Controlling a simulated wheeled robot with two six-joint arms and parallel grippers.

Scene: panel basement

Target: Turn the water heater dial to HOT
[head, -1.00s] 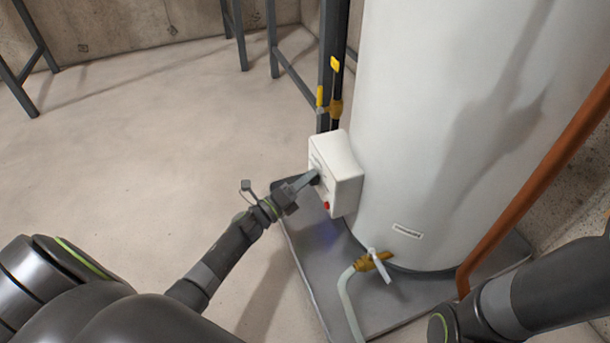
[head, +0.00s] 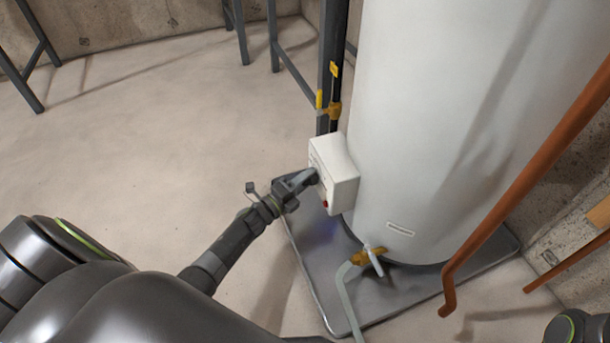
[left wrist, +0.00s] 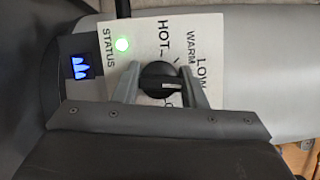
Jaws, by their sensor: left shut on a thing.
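The water heater is a tall white tank (head: 440,120) with a white control box (head: 338,182) on its left side in the head view. My left gripper (head: 311,178) reaches the box's front face. In the left wrist view, the round black dial (left wrist: 157,79) sits between the two fingers of my left gripper (left wrist: 160,88), which is shut on it. The dial's white mark points right in that picture, toward the side of the LOW label (left wrist: 203,76). The HOT label (left wrist: 166,38) is above the dial. A lower label is partly hidden. My right gripper is out of view.
A green status light (left wrist: 122,44) and a blue flame window (left wrist: 80,66) show beside the dial. A yellow-handled valve (head: 334,108), a drain tap with hose (head: 366,257) and a copper pipe (head: 530,190) surround the tank. Open floor (head: 150,130) lies left.

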